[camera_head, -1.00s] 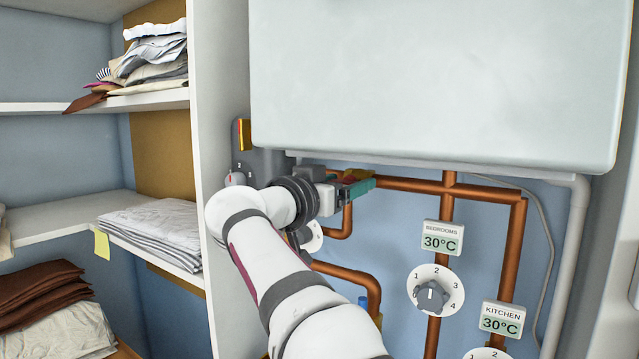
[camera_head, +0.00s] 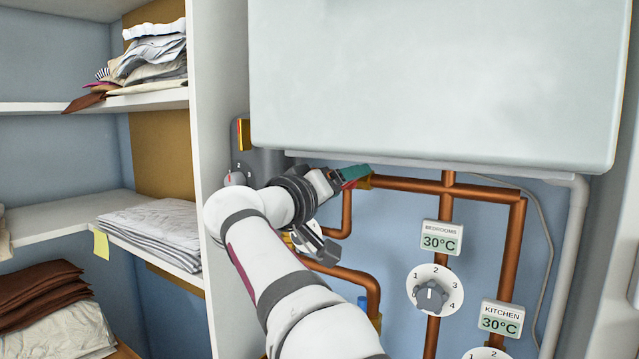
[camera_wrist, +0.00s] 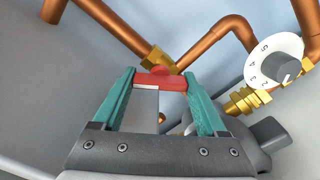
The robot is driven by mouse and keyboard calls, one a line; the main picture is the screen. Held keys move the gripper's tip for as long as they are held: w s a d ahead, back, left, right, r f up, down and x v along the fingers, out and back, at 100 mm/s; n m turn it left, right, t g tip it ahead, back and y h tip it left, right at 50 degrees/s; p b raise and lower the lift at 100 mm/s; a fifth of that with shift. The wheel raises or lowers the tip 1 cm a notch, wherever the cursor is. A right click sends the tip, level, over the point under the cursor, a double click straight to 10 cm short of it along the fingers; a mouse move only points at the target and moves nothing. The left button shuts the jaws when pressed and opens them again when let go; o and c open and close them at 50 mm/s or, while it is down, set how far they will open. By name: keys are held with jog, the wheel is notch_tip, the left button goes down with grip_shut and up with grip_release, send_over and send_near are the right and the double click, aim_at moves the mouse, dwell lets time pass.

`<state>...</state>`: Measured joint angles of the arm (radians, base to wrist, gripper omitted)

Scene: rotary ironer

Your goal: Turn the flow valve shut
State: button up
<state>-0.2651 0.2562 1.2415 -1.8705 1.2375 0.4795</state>
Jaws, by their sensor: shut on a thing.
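The flow valve's red handle (camera_wrist: 161,80) shows in the wrist view, on a brass fitting of a copper pipe. My gripper (camera_wrist: 158,84) has its teal fingers on either side of this handle and is shut on it. In the head view my gripper (camera_head: 356,174) is at the left end of the horizontal copper pipe, just under the white cabinet. There its fingers and wrist hide the handle. A brass part of the valve (camera_head: 364,182) shows beside the fingertips.
A white numbered dial (camera_wrist: 275,62) is close on the right in the wrist view. Copper pipes (camera_head: 412,186), the bedrooms dial (camera_head: 450,284) and the kitchen display (camera_head: 502,319) are to the right. The white cabinet (camera_head: 430,80) hangs just above. Shelves with folded laundry (camera_head: 155,225) are at left.

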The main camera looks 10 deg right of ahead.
jog(key=n, duration=0.5)
jog(key=shift+n, duration=2.6)
jog(key=shift+f, duration=0.1)
jog(key=o, duration=1.3)
